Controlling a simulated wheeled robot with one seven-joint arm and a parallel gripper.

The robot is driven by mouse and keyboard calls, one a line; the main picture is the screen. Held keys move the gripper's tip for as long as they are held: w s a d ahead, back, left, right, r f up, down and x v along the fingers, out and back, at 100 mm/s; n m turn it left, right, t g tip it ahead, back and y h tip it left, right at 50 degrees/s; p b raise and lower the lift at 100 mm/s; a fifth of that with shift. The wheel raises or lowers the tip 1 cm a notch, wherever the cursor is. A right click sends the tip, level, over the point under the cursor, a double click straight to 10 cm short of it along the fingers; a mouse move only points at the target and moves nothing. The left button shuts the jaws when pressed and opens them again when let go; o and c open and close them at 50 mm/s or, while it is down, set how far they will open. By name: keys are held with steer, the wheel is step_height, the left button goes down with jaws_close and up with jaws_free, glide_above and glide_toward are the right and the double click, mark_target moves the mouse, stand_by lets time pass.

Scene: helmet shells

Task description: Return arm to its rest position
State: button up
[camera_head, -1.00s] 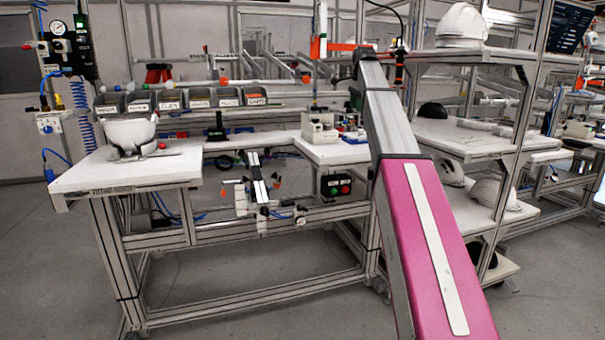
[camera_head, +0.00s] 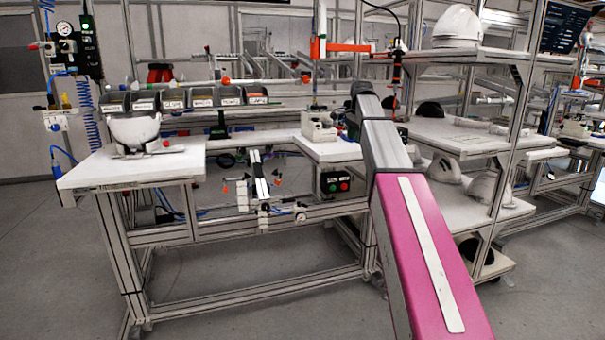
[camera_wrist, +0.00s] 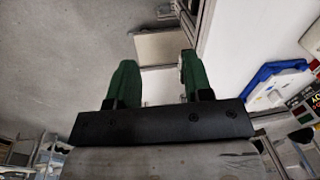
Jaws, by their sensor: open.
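My gripper (camera_wrist: 156,72) shows in the wrist view as two green fingers standing apart on a dark block. It is open, and nothing shows between the fingers but the blurred background and floor. In the head view my pink and grey arm rises from the lower right towards the shelf rack, and the gripper itself cannot be made out there. A white helmet shell (camera_head: 135,130) sits upside down on a fixture at the left end of the white workbench (camera_head: 125,172), well apart from the arm.
A shelf rack (camera_head: 460,139) with white helmets (camera_head: 457,27) on top and more shells below stands close behind and right of my arm. Labelled bins (camera_head: 202,97) line the bench's back. A control box (camera_head: 336,184) hangs under the bench. Grey floor (camera_head: 290,305) is open in front.

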steer(key=s+f+n, duration=0.2)
steer(key=s+f, duration=0.3)
steer(key=f, duration=0.5)
steer(key=s+a+f+n, duration=0.15)
steer(key=s+f, duration=0.25)
steer(key=f, duration=0.5)
steer(key=s+f+n, duration=0.3)
steer(key=s+f, duration=0.2)
steer(key=f, duration=0.5)
steer(key=s+f+n+g, duration=0.1)
steer(key=s+f+n, duration=0.5)
steer(key=s+f, duration=1.2)
steer(key=shift+s+a+f+g, duration=0.15)
steer(key=shift+s+f+g, duration=0.2)
steer(key=shift+s, duration=0.8)
